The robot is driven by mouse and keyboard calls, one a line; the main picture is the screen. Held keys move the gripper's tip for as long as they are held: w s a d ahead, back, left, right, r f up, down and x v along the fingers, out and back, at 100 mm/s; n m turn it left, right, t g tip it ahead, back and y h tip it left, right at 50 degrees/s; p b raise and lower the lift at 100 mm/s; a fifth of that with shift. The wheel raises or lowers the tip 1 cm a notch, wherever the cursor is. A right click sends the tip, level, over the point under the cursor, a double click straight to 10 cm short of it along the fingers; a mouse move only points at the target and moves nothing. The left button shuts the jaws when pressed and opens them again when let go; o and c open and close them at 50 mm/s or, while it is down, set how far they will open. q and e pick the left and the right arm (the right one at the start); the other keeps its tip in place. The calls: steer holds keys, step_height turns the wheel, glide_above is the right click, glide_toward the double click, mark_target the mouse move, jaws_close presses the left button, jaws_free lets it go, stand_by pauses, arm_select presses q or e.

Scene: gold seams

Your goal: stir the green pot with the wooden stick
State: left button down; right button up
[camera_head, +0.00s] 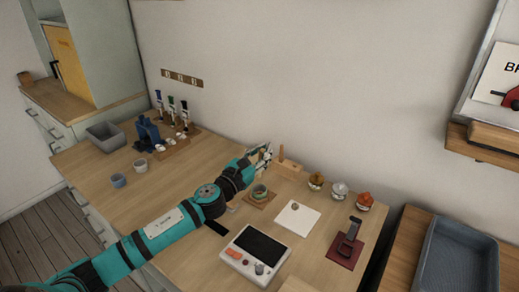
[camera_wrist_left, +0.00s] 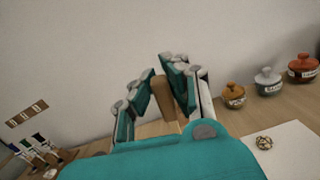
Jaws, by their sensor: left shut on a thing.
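My left gripper (camera_head: 262,155) is above the back of the table, close behind the small green pot (camera_head: 260,191). In the left wrist view my left gripper (camera_wrist_left: 160,80) is shut on the wooden stick (camera_wrist_left: 165,98), which stands nearly upright between its fingers. The stick's lower end is hidden by my gripper. The green pot sits on a square wooden board, its top open, just in front of my gripper in the head view. It does not show in the left wrist view. My right gripper is not in view.
A wooden block (camera_head: 289,168) with a peg stands right of my gripper. Lidded jars in ochre (camera_head: 315,181), white (camera_head: 339,189) and orange (camera_head: 365,200) stand further right. A white sheet (camera_head: 297,218) and a dark-screened device (camera_head: 256,252) lie in front.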

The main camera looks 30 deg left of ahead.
arm_select(q)
step_height(320, 180, down, 2)
steer(key=shift+s+d+f+b, duration=0.1)
steer(key=shift+f+b, duration=0.1)
steer(key=shift+b, duration=0.7)
steer(key=f+b, duration=0.5)
steer(key=shift+a+f, duration=0.1)
steer(key=shift+a, duration=0.1)
steer(key=shift+w, duration=0.25)
